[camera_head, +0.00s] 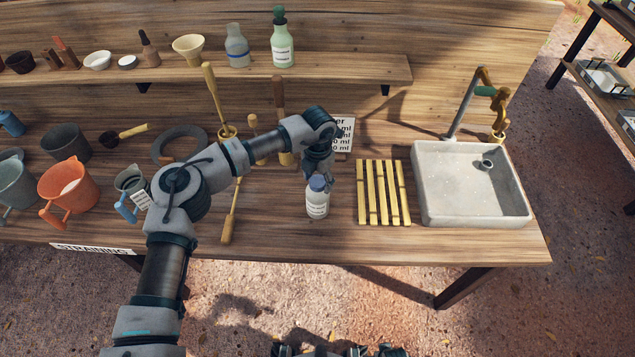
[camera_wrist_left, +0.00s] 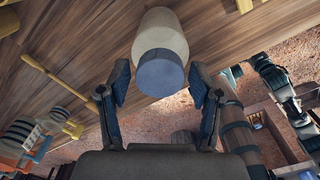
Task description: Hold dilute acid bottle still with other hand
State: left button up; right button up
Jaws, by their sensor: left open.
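A small white bottle with a blue-grey cap (camera_head: 317,205) stands upright on the workbench, left of the yellow slatted rack. Its label is too small to read. My left gripper (camera_head: 318,172) comes down from above and behind the bottle, close to its cap. In the left wrist view the bottle (camera_wrist_left: 160,38) shows with its cap towards the camera. The two dark fingers of my left gripper (camera_wrist_left: 158,82) are spread apart, one on each side of the cap, with gaps visible. My right gripper is not clearly seen.
The yellow slatted rack (camera_head: 362,212) and a stone sink (camera_head: 440,208) with a tap stand to the right. An orange jug (camera_head: 70,185) and other vessels stand at left. A shelf (camera_head: 350,70) with bottles runs behind. The bench's front edge is close to the bottle.

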aim_at(318, 180)
pick_arm(q)
jog(key=c, duration=0.7)
jog(key=o, duration=0.9)
jog(key=shift+o, duration=0.2)
jog(key=shift+r, duration=0.1)
notch_tip(318, 180, up, 12)
jog(key=shift+f, duration=0.2)
